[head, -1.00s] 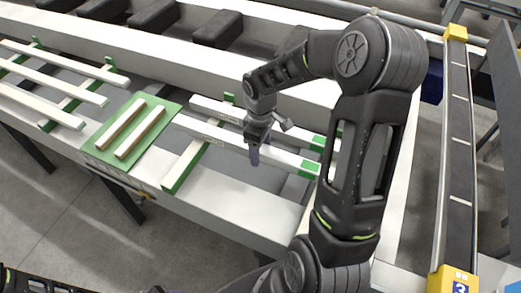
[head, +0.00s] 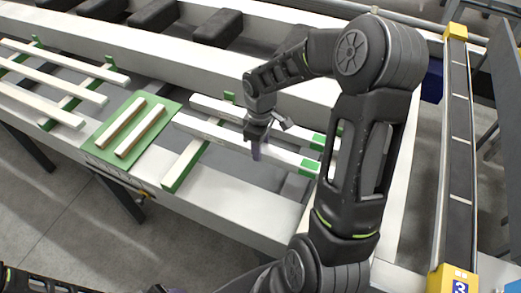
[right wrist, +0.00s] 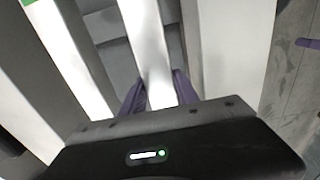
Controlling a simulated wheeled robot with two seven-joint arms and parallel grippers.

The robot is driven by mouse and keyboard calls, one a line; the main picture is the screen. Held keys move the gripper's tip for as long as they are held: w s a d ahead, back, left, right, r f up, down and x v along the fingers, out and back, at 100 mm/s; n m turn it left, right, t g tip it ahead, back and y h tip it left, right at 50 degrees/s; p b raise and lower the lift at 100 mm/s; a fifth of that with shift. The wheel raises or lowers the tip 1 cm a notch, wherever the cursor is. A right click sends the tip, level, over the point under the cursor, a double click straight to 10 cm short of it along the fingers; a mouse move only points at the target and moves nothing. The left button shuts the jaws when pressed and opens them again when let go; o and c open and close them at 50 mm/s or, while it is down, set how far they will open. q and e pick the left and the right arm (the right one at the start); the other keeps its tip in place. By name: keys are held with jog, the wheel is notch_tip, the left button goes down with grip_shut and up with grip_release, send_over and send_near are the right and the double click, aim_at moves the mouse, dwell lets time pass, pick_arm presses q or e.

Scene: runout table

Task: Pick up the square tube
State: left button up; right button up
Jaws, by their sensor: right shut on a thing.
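The square tube (head: 215,133) is a long white bar with a green end, lying across green-edged supports on the runout table. My right gripper (head: 256,148) reaches down over it from above, near its middle. In the right wrist view the tube (right wrist: 147,45) runs between the two purple fingers of the gripper (right wrist: 157,95), which is shut on it. I cannot tell whether the tube is clear of its supports. My left gripper is not in view; only dark parts of my left arm show at the bottom left.
A parallel white bar (head: 212,106) lies just behind the tube. Two short bars lie on a green board (head: 104,145) to the left, with several long white bars beyond. A dark conveyor (head: 459,150) with yellow ends stands at the right.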

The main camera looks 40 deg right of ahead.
grip_shut()
dwell(0.8)
